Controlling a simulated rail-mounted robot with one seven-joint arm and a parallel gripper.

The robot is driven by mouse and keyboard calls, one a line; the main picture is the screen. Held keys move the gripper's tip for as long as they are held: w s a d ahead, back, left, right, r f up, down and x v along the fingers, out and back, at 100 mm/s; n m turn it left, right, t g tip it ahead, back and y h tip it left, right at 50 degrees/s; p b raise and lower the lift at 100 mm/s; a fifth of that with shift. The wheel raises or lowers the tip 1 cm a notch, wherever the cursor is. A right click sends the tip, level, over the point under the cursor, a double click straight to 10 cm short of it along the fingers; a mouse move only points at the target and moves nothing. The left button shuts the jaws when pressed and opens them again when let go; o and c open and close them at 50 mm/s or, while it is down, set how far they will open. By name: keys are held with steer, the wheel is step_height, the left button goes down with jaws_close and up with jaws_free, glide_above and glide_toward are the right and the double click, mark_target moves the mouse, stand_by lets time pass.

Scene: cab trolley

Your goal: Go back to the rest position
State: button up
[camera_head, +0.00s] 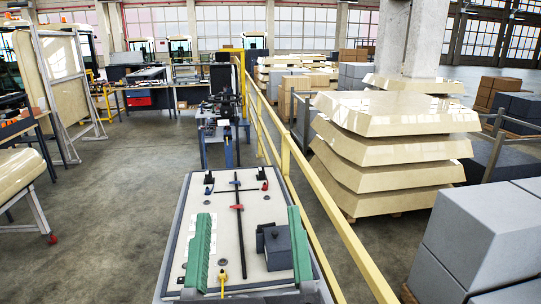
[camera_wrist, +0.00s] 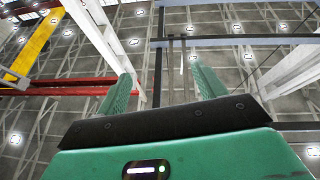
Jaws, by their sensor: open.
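My gripper (camera_wrist: 160,76) shows in the wrist view with its green body and two green textured fingers. The fingers are spread apart and nothing is between them. They point up toward the roof, with beams and ceiling lamps behind them. I cannot make out my gripper in the head view. The trolley (camera_head: 222,221) stands in front of me in the head view, with a cream top and grey rim. On it are a green ribbed block (camera_head: 199,252) at the left, another green piece (camera_head: 299,245) at the right, and a dark grey box (camera_head: 277,248).
A yellow railing (camera_head: 320,205) runs close along the right. Stacked cream panels (camera_head: 385,180) stand beyond it. The floor (camera_head: 125,200) at left is clear.

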steer(key=s+d+r+m+t+h+p, duration=0.2)
steer(key=s+r+p, duration=0.1)
steer(key=s+r, duration=0.3)
step_height(320, 180, up, 13)
steer(key=w+p, duration=0.1)
steer(key=p, duration=1.1)
steer(key=shift+w+r+y, duration=0.15)
steer(key=shift+w+y, duration=0.1)
steer(key=shift+y, duration=0.15)
steer(key=shift+a, duration=0.1)
